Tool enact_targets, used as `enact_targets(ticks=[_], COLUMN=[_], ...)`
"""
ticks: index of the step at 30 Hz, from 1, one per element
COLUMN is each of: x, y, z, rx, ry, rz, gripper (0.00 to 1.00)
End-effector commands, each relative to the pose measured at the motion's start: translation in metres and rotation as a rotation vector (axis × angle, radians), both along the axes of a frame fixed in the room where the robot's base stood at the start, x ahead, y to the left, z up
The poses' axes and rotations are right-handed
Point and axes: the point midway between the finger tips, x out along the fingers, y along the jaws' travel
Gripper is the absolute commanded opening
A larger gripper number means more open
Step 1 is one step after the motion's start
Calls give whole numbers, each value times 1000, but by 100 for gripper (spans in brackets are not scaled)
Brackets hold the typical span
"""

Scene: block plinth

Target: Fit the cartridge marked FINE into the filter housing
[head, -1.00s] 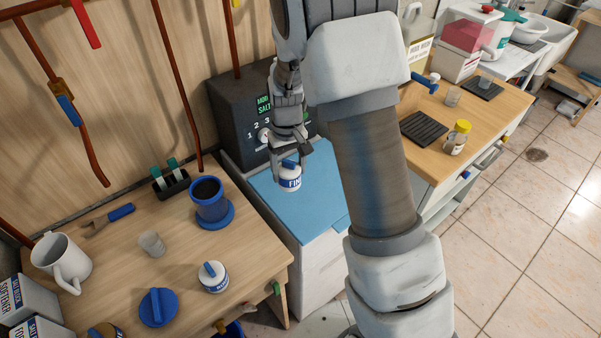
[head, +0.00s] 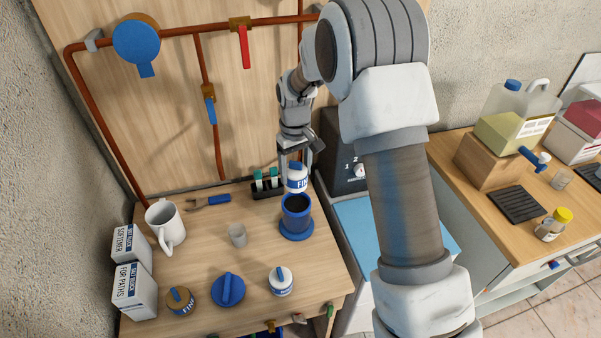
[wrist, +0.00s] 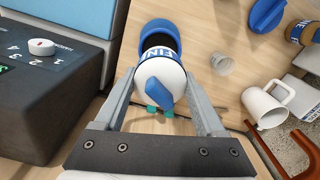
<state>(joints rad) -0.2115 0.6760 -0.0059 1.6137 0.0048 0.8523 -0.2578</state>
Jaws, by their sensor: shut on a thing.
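The cartridge (head: 297,178) is white with a blue band whose visible letters begin FIN. My gripper (head: 296,162) is shut on it and holds it upright. In the wrist view the cartridge (wrist: 160,75) sits between the fingers of my gripper (wrist: 166,95), its blue top grip facing the camera. The filter housing (head: 296,215) is a blue open-topped cup with a dark inside, standing on the wooden bench. The cartridge shows just above its mouth in the head view. In the wrist view the cartridge partly covers the housing (wrist: 158,27); I cannot tell whether they touch.
A blue lid (head: 228,289), another white cartridge (head: 280,281) and a brown-topped one (head: 180,299) stand at the bench front. A clear cup (head: 237,235) and white mug (head: 165,226) are left of the housing. A dark control box (head: 345,150) stands at right.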

Motion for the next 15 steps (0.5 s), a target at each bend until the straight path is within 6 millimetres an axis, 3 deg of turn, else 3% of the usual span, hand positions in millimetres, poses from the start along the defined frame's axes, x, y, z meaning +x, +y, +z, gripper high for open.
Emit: enact_targets(ticks=[15], x=[0], y=[0], z=[-4], rx=[0], ry=[0], rz=[0], gripper=[10])
